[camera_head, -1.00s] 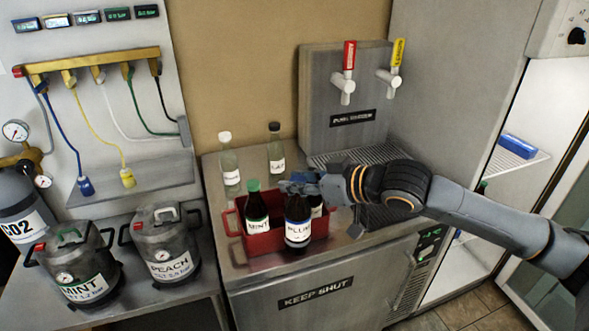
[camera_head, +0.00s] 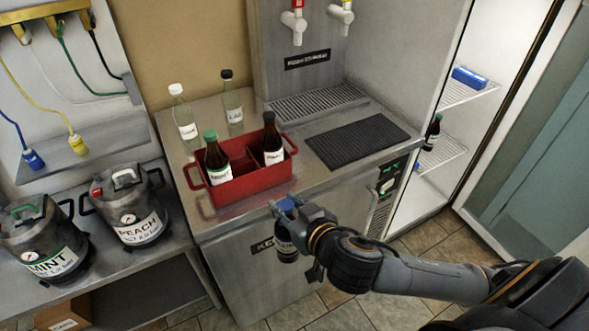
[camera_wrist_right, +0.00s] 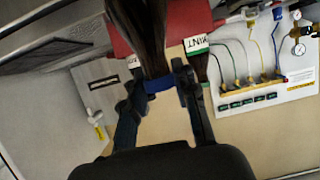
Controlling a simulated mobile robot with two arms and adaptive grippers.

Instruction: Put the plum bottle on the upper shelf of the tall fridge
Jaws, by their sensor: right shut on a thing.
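The plum bottle (camera_head: 286,247), dark with a blue cap, hangs in my right gripper (camera_head: 290,212) in front of the counter's front face. The gripper is shut on its top, and its label is mostly hidden in the head view. In the right wrist view the dark bottle (camera_wrist_right: 143,35) with its blue neck band sits between the fingers (camera_wrist_right: 160,88). The tall fridge stands open at the right, with an upper shelf (camera_head: 468,92) holding a blue box and a lower shelf (camera_head: 440,152) holding a dark bottle. My left gripper is not in view.
A red crate (camera_head: 238,194) on the counter holds a mint bottle (camera_head: 216,160) and a black-capped dark bottle (camera_head: 271,140). Two clear bottles stand behind it. The blue box (camera_head: 469,77) leaves room on the upper shelf. Mint and peach kegs stand at left.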

